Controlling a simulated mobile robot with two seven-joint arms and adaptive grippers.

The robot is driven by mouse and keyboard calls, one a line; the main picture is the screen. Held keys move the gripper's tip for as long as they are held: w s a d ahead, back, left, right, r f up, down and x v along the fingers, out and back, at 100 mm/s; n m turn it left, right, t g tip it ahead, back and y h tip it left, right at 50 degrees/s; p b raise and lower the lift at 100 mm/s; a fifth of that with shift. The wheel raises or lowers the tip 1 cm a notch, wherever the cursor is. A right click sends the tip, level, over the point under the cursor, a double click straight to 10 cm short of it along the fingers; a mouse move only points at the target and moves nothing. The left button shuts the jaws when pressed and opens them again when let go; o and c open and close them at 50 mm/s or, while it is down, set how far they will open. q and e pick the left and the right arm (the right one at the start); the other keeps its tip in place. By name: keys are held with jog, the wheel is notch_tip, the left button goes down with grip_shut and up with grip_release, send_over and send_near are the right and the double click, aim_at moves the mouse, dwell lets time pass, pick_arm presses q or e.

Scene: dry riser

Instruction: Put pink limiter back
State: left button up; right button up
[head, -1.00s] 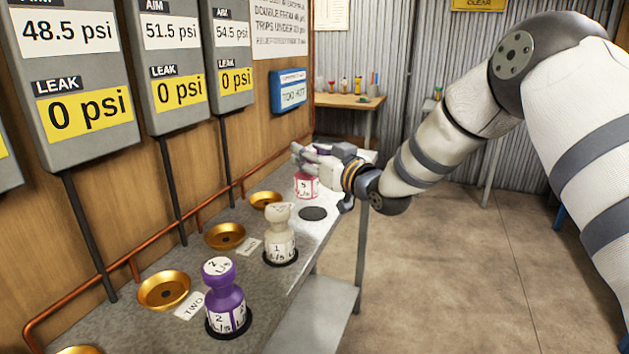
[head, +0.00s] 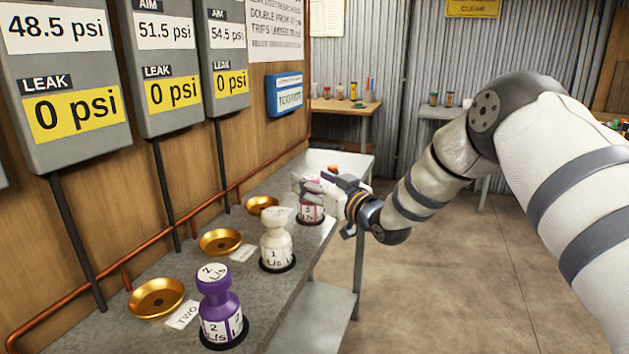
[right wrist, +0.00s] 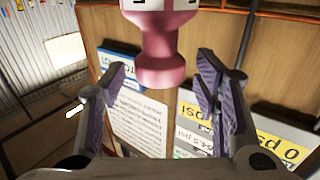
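The pink limiter (head: 311,212) stands upright at the far end of the grey bench, over a dark round pad (head: 308,222) that it mostly hides. My right gripper (head: 310,187) is around its upper part. In the right wrist view, the pink limiter (right wrist: 162,50) hangs in from the top, the picture being upside down. Its knob lies between the spread fingers of my right gripper (right wrist: 161,72), with a clear gap on the right side. The left gripper is out of view.
A white limiter (head: 276,240) and a purple limiter (head: 219,308) stand nearer on the bench (head: 262,312). Brass bowls (head: 221,241) line its wall side. Gauge boxes (head: 62,85) hang above. The floor at right is clear.

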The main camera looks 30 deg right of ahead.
jog(key=shift+r, duration=0.2)
jog(key=s+d+p, duration=0.2)
jog(key=s, duration=0.9)
jog(key=s+a+f+g, duration=0.3)
jog(key=s+f, duration=0.3)
jog(key=f, duration=0.3)
jog(key=s+a+f+m+g+h, duration=0.1)
jog(key=s+a+f+g, duration=0.25)
jog(key=s+f, duration=0.45)
jog(key=s+a+f+g, duration=0.2)
jog(key=s+f+g, duration=0.25)
jog(key=f, duration=0.45)
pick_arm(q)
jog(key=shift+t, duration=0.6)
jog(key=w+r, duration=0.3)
pick_arm(e)
jog(key=s+a+f+g, duration=0.1)
jog(key=s+f+g, duration=0.1)
jog(key=s, duration=0.8)
jog(key=s+a+f+g+h, duration=0.1)
jog(key=s+g, duration=0.3)
jog(key=s, duration=0.6)
jog(key=s+a+f+g, duration=0.1)
jog(key=s+f+g, duration=0.2)
jog(key=s, duration=0.6)
jog(key=shift+s+f+m+h, duration=0.2)
jog(key=shift+s+m+h, duration=0.1)
jog(key=shift+s+m, duration=0.1)
jog(key=shift+a, duration=0.1)
